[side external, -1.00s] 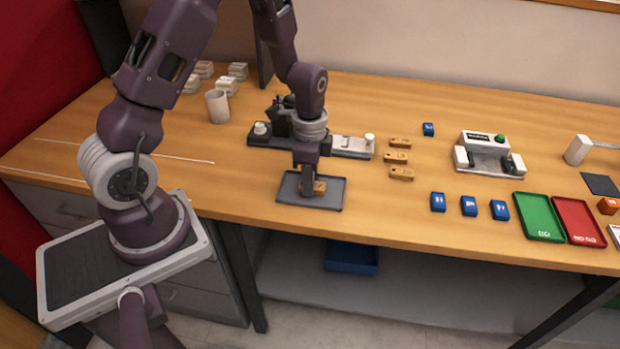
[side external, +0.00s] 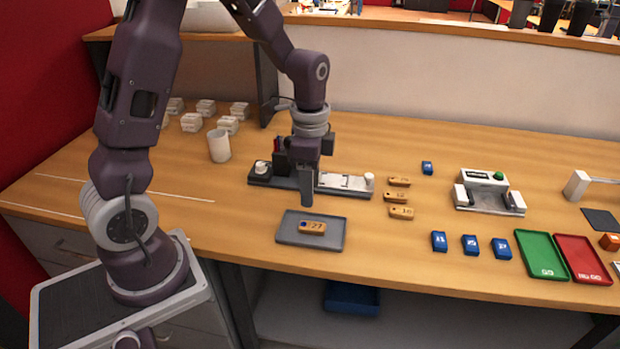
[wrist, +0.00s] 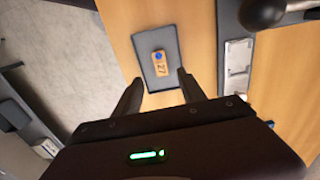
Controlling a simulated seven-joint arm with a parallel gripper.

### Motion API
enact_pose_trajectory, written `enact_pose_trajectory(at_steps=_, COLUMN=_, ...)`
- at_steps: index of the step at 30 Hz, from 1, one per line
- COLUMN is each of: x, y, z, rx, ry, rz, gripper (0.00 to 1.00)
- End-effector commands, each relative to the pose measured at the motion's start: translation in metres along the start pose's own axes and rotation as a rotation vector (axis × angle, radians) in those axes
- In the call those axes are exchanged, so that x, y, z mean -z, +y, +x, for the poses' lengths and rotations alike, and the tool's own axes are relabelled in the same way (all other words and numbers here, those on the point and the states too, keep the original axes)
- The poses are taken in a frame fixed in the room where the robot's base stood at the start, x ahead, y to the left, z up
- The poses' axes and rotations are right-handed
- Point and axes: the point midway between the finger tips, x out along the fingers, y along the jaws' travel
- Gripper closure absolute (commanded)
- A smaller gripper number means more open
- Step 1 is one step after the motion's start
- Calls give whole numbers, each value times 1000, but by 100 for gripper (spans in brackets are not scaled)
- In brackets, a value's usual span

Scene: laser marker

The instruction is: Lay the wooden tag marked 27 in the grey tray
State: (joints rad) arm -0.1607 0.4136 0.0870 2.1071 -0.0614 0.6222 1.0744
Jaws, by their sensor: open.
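The wooden tag marked 27 (side external: 312,228) lies flat in the grey tray (side external: 290,238), inside its rim. In the wrist view the tag (wrist: 161,65) shows its number and a blue dot at one end, and the tray (wrist: 146,44) lies on the wooden table around it. My gripper (side external: 306,200) is above the tray, clear of the tag. In the wrist view my gripper's two fingers (wrist: 158,84) are spread apart with nothing between them.
Behind the tray stands the laser marker's long base (side external: 345,184). Several other wooden tags (side external: 397,197) lie right of the tray. Farther right are blue blocks (side external: 470,245), a green tray (side external: 541,255) and a red tray (side external: 583,260). A white cup (side external: 219,146) stands at the left.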

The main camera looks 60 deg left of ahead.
Motion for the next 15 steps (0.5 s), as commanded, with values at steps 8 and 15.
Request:
enact_pose_trajectory(at_steps=8, x=0, y=14, z=-48, rx=35, ry=34, rz=-62, gripper=52)
enact_pose_trajectory(at_steps=15, x=-32, y=113, z=-145, rx=167, ry=260, rz=-453, gripper=52)
